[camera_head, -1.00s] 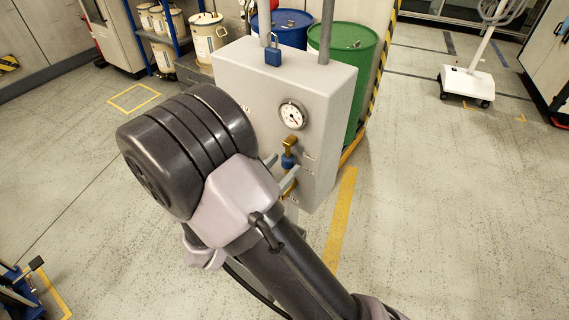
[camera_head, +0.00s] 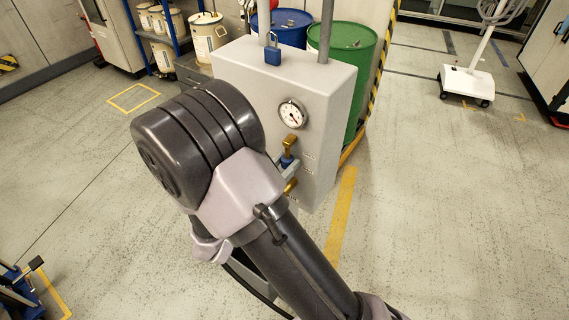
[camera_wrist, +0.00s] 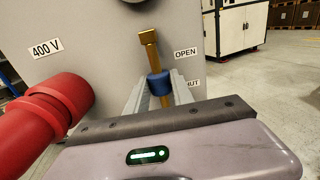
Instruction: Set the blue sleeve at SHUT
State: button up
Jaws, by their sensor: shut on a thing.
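The blue sleeve (camera_wrist: 160,84) sits around an upright brass rod (camera_wrist: 150,54) with a square brass top, in front of the grey panel. My gripper (camera_wrist: 160,92) is shut on the sleeve, with one pale finger on each side. In the wrist view the sleeve appears level with the SHUT label (camera_wrist: 190,85), whose first letter is hidden by the right finger, and below the OPEN label (camera_wrist: 185,52). In the head view the sleeve (camera_head: 287,161) shows small and partly covered by my gripper.
A red cylindrical part (camera_wrist: 52,108) stands close on the left in the wrist view. The grey cabinet (camera_head: 240,75) carries a round gauge (camera_head: 292,114) and a blue padlock (camera_head: 273,54). A green drum (camera_head: 345,50) and a blue drum (camera_head: 290,22) stand behind it.

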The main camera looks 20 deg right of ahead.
jog(key=shift+f+b, duration=0.9)
jog(key=shift+f, duration=0.8)
jog(key=o, duration=1.1)
jog(key=shift+o, duration=0.2)
jog(key=p+v, duration=0.1)
jog(key=v, duration=0.8)
jog(key=shift+r, duration=0.1)
